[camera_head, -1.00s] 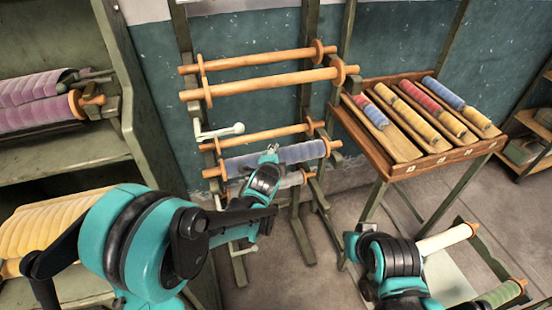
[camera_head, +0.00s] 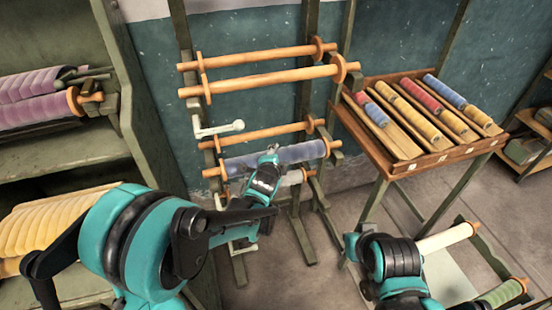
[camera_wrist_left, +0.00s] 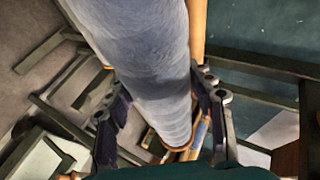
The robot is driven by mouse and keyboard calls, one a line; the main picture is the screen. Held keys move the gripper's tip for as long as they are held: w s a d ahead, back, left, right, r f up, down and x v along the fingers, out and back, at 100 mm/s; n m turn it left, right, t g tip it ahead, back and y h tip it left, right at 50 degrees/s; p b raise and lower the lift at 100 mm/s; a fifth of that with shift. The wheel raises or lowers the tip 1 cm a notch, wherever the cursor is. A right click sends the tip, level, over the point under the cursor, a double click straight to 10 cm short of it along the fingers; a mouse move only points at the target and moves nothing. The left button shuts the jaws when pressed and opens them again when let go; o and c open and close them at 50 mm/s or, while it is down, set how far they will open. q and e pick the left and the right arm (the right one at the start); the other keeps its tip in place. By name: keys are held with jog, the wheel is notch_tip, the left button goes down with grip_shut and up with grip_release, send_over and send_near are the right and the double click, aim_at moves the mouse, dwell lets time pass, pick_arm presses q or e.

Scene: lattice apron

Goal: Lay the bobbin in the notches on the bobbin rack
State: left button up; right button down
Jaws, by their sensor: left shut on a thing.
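The bobbin (camera_head: 298,152), wound in blue-grey with wooden ends, lies across the front of the bobbin rack (camera_head: 308,110) at its lower part. My left gripper (camera_head: 268,158) is shut around the bobbin near its middle. In the left wrist view, the fingers of my left gripper (camera_wrist_left: 162,112) lie on both sides of the blue bobbin (camera_wrist_left: 150,62). The bobbin's ends are close to the rack's posts and brackets; I cannot tell whether they sit in the notches. Part of my right arm shows at the lower right, but its gripper does not.
Bare wooden rods (camera_head: 262,82) cross the rack above the bobbin. A pale bobbin (camera_head: 291,178) is just below it, partly hidden. A tilted wooden tray (camera_head: 402,168) with coloured spools stands to the right. A green shelf (camera_head: 70,150) with purple and yellow rolls is at left.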

pick_arm(q)
jog(key=shift+f, duration=0.15)
jog(key=o, duration=1.7)
jog(key=shift+c, duration=0.2)
jog(key=shift+s, duration=0.1)
jog(key=v, duration=1.2)
jog(key=shift+a, duration=0.1)
